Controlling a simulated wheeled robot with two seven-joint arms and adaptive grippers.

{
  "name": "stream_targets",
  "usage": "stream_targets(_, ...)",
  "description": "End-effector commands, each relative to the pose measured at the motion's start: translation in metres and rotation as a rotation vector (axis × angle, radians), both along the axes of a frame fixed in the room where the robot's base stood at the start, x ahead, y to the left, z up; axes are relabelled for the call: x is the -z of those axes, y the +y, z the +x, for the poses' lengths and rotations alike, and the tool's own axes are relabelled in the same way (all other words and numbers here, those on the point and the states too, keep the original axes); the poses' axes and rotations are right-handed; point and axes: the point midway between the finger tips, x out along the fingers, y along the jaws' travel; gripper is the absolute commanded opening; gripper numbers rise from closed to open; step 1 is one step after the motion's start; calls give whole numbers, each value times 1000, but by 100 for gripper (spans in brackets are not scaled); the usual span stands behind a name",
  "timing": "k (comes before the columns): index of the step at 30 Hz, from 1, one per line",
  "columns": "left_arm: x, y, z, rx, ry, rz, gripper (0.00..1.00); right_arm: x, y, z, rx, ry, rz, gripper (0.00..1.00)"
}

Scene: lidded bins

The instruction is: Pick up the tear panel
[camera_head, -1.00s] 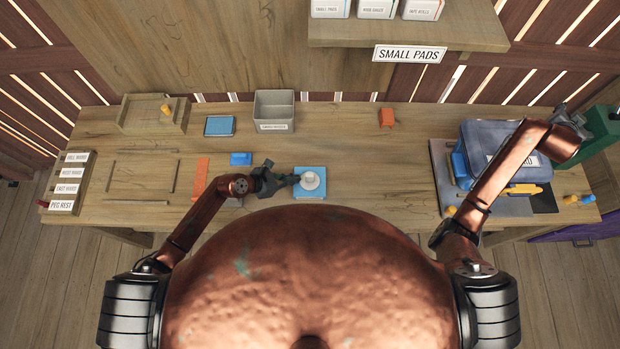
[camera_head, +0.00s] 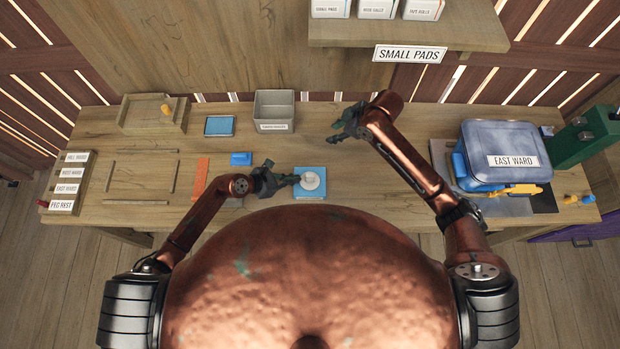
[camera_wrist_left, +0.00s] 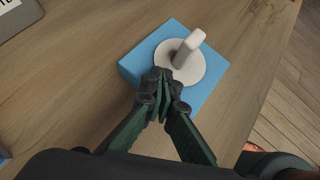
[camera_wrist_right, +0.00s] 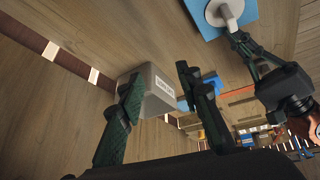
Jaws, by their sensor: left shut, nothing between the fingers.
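I cannot tell for sure which thing is the tear panel. A blue block (camera_head: 311,195) lies at the table's front edge with a round white disc (camera_head: 312,185) on top. In the left wrist view a white upright tab (camera_wrist_left: 188,50) rises from the disc. My left gripper (camera_head: 296,179) is shut and empty; its fingertips (camera_wrist_left: 160,74) are at the disc's near edge, over the block, and contact is unclear. My right gripper (camera_head: 338,128) is open and empty above the table, right of the grey bin (camera_head: 274,112); its spread fingers show in the right wrist view (camera_wrist_right: 158,70).
A blue case (camera_head: 480,140) labelled EAST WARD stands on the right beside a green machine (camera_head: 590,138). A blue pad (camera_head: 219,126), a small blue piece (camera_head: 241,158) and an orange strip (camera_head: 201,176) lie left of centre. A shelf (camera_head: 400,32) overhangs the back.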

Motion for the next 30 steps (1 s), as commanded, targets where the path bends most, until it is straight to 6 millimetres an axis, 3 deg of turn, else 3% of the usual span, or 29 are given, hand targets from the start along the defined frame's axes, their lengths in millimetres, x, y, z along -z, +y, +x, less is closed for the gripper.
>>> stream_targets(3,7,2,-4,2,11,10,0,15,29,-51,-187,65,-51,32)
stream_targets(6,7,3,-4,2,11,11,0,21,39,-81,-289,102,-79,32)
stream_targets(9,7,3,-5,2,11,11,0,28,45,-96,-341,122,-92,32)
stream_targets(18,8,3,-5,2,12,10,0,73,64,-101,-351,129,-94,32)
stream_targets(30,8,3,-5,3,12,11,0,110,76,-100,-350,129,-94,32)
